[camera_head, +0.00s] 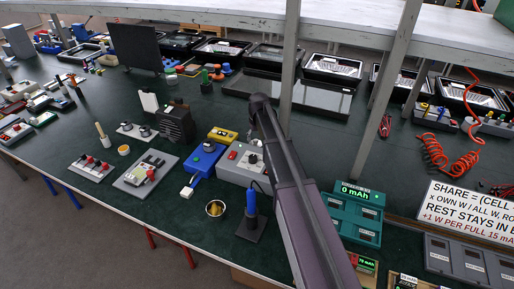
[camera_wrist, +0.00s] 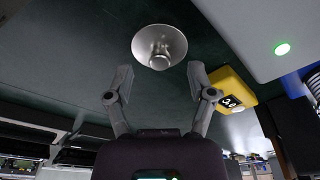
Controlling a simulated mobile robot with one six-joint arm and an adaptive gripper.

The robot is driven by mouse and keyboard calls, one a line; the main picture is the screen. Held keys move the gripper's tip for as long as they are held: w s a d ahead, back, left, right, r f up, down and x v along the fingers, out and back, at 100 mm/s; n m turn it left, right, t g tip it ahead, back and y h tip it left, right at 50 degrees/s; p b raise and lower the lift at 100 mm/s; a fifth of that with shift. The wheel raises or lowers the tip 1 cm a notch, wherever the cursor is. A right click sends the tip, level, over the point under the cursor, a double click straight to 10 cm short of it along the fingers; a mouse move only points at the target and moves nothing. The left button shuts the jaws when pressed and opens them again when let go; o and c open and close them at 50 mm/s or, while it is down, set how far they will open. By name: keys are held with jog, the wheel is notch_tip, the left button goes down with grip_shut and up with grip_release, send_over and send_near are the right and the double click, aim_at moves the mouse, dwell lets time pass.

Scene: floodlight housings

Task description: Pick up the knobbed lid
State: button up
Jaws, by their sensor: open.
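The knobbed lid (camera_wrist: 147,38) is a round, shiny silver disc with a short knob at its middle. It lies on the dark green bench top at the top centre of the wrist view. My gripper (camera_wrist: 159,75) is open and empty, with one finger to each side below the lid in that view. The lid lies just beyond the fingertips, roughly centred between them, and no contact shows.
A yellow meter (camera_wrist: 236,86) sits close to the right finger; it also shows in the head view (camera_head: 223,134). A grey box (camera_wrist: 262,30) with a green light stands beyond it. A small metal bowl (camera_head: 215,209) is near the front edge. Shelf posts (camera_head: 289,60) rise behind my arm.

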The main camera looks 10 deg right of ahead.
jog(key=shift+w+f+b, duration=0.15)
jog(key=shift+f+b, duration=0.65)
jog(key=shift+f, duration=0.25)
grip_shut()
